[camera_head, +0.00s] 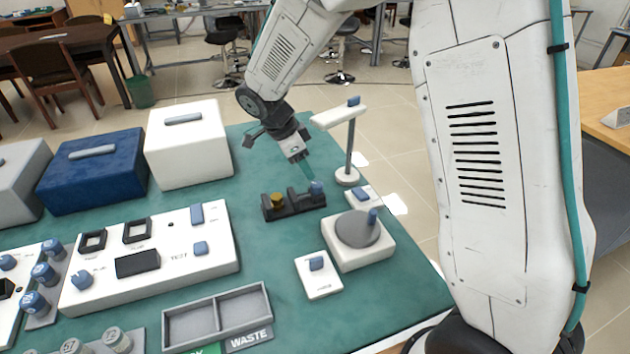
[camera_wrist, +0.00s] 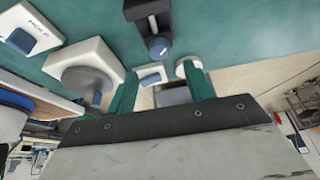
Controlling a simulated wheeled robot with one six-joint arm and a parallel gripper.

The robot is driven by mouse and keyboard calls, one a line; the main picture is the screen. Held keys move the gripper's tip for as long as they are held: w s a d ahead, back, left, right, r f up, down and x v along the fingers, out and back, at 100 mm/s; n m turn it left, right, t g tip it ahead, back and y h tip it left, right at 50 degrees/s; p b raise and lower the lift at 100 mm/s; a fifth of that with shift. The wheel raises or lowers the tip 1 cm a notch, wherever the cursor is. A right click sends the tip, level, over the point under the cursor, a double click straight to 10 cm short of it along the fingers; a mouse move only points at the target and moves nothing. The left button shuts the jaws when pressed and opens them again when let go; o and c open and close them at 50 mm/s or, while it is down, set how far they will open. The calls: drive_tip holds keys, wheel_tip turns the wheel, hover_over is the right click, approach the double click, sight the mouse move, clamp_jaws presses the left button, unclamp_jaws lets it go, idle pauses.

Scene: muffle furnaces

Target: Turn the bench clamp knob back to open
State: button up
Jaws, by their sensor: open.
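The bench clamp (camera_head: 283,211) is a small dark fixture on the green bench top, with a yellow piece (camera_head: 277,201) at its left end. Its blue knob (camera_head: 317,188) is at the right end. In the wrist view the clamp (camera_wrist: 140,10) enters from the top edge, with a metal screw and the blue knob (camera_wrist: 158,48) facing my gripper. My gripper (camera_head: 307,178) is just above and beside the knob. In the wrist view its two teal fingers (camera_wrist: 160,70) are spread and empty, with the knob lying beyond their tips, roughly centred between them. Contact cannot be told.
A white stand (camera_head: 349,150) with a blue-topped arm rises behind the clamp. A white device with a round grey plate (camera_head: 358,229) and a small switch box (camera_head: 318,277) are in front. A control panel (camera_head: 150,258), boxes (camera_head: 188,144) and a waste tray (camera_head: 217,316) occupy the left.

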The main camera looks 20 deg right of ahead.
sight(316, 184)
drive_tip(key=x, duration=0.7)
drive_tip(key=shift+d+f, duration=0.1)
drive_tip(key=shift+f, duration=0.15)
drive_tip(key=c, duration=1)
